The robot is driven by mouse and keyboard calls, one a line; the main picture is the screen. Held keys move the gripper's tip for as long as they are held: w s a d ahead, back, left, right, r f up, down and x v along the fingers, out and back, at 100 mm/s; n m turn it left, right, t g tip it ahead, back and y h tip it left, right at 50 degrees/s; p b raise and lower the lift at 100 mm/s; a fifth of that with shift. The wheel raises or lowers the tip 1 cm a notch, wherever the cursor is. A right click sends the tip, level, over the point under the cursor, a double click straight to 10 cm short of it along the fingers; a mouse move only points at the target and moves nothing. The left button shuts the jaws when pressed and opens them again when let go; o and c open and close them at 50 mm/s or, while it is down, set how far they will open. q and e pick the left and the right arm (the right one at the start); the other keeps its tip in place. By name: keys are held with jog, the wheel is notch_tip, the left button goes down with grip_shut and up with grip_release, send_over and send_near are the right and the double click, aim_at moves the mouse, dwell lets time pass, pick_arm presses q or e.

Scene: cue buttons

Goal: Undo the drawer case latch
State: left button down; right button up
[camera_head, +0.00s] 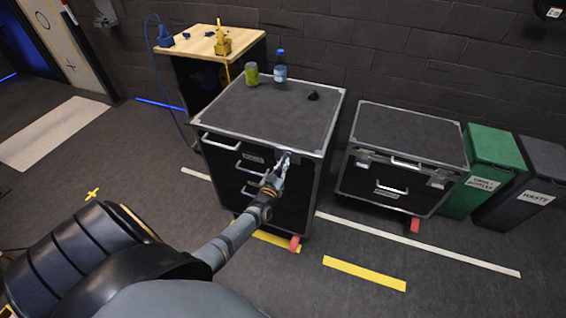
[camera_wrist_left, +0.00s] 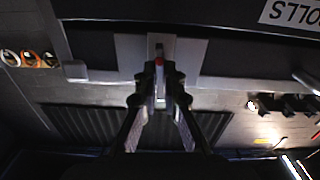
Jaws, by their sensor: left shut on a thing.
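The drawer case (camera_head: 262,112) is a black case with silver edges, white drawer handles and a grey top. Its metal latch (camera_head: 290,155) is at the upper right of the front, partly hidden by my left gripper (camera_head: 279,170). In the left wrist view the latch plate (camera_wrist_left: 190,50) is a pale grey rectangle, with a narrow upright piece between the fingertips of my left gripper (camera_wrist_left: 158,75). The gripper is shut on this latch piece. Whether the latch is fastened cannot be told. My right gripper is in neither view.
On the case top stand a green can (camera_head: 252,74), a blue bottle (camera_head: 280,67) and a small black object (camera_head: 313,95). A lower black case (camera_head: 408,135) stands to the right, beside a green bin (camera_head: 492,160) and a grey bin (camera_head: 535,180). A wooden-topped table (camera_head: 205,43) stands behind left.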

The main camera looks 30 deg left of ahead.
pick_arm(q)
jog(key=shift+w+r+m, duration=0.15)
jog(key=shift+r+m, duration=0.1)
jog(key=shift+m, duration=0.25)
jog(key=c, duration=1.5)
grip_release()
jog(key=shift+f, duration=0.15)
jog(key=v, duration=1.2)
